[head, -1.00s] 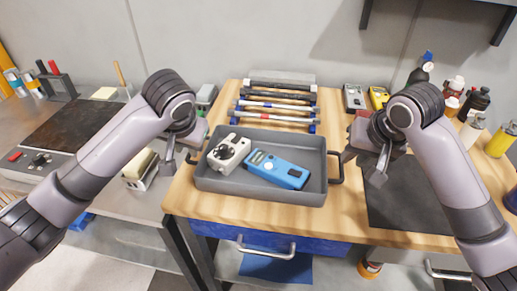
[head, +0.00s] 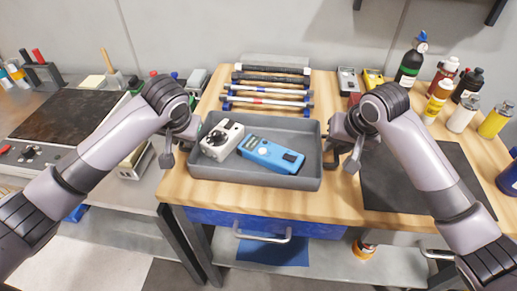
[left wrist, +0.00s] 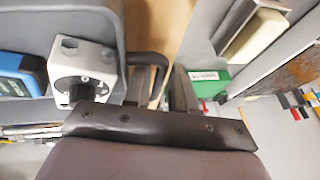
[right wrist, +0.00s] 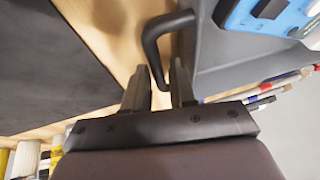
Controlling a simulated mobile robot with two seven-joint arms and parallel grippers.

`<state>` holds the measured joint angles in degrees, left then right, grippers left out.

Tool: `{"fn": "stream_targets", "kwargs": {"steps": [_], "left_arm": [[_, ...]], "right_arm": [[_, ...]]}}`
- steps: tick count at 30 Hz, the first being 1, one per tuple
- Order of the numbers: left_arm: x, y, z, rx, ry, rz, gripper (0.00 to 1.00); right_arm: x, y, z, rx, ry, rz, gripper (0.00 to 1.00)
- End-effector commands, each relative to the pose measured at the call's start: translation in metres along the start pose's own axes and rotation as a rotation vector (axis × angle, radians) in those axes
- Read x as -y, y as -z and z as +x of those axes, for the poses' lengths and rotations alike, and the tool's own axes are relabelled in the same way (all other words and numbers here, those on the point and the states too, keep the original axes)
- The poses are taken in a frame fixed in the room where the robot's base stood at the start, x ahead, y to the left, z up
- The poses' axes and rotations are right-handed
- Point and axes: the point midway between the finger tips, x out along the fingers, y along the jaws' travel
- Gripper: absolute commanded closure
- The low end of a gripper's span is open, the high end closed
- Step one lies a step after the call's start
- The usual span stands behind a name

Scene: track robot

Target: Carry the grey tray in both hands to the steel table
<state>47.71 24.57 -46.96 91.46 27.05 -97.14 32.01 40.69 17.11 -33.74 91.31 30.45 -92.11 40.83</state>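The grey tray (head: 258,182) rests on the wooden workbench and holds a white device with a dial (head: 221,139) and a blue handheld meter (head: 270,154). My left gripper (head: 172,152) is at the tray's left end. In the left wrist view its fingers (left wrist: 160,88) stand apart on either side of a dark handle (left wrist: 150,58). My right gripper (head: 345,157) is at the tray's right end. In the right wrist view its fingers (right wrist: 159,88) stand apart around the other dark handle (right wrist: 150,45). A grey, steel-looking table (head: 140,195) stands at left.
Several rods (head: 265,103) lie behind the tray. A black mat (head: 415,185) is right of it, with several bottles (head: 462,116) beyond. A dark plate (head: 70,115) and small items occupy the left table. A gap separates the two tables. A blue drawer (head: 262,222) sits below.

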Motion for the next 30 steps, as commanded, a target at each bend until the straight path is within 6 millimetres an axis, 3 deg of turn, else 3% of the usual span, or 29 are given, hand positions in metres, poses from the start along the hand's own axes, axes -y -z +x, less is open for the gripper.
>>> {"fn": "stream_targets", "kwargs": {"steps": [4,14,16,17,30], "left_arm": [[-0.0002,-0.0002,0.0115,0.000,0.000,0.001,0.75],[-0.0004,-0.0001,0.0141,-0.001,-0.001,0.001,0.75],[-0.0004,-0.0001,0.0141,-0.001,-0.001,0.001,0.97],[-0.0004,-0.0001,0.0140,-0.001,-0.001,0.000,1.00],[0.0004,0.0022,0.0104,-0.004,-0.001,-0.001,1.00]], "right_arm": [[0.0000,-0.0001,0.0113,0.000,0.000,0.000,0.75],[0.0000,0.0001,0.0140,-0.001,0.001,0.000,0.75],[0.0000,0.0001,0.0139,-0.001,0.001,0.000,0.98],[0.0000,0.0001,0.0139,-0.001,0.000,0.000,1.00],[0.0010,0.0024,0.0101,-0.005,0.002,0.000,1.00]]}}
